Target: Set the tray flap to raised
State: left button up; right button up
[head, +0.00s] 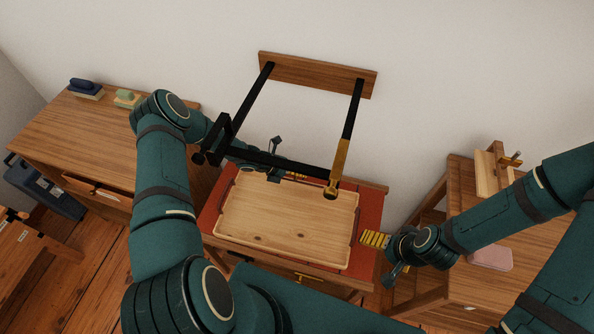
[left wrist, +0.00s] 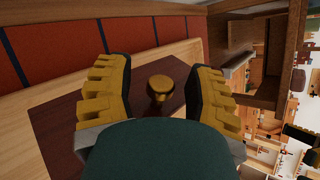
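A pale wooden tray (head: 285,225) with reddish handles lies flat on a red-topped table (head: 212,208). Above it a black frame (head: 270,160) reaches out from a wooden board (head: 317,76) on the wall; its right bar has a brass-coloured end (head: 336,175). I cannot tell which part is the flap. My left gripper (head: 295,174) is at the tray's far edge, partly hidden by the frame. In the left wrist view my left gripper (left wrist: 163,95) is open, with a brass knob (left wrist: 160,90) between its fingers; contact is unclear. My right gripper (head: 375,239) is right of the tray.
A wooden desk (head: 50,130) with small blocks stands at the left. Another wooden stand (head: 450,220) stands at the right, with a pink item (head: 490,257) on it. A dark blue case (head: 45,187) is on the floor at the left. The wall is close behind the table.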

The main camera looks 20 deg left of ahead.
pick_arm(q)
jog(key=v, duration=1.2)
dwell(0.4)
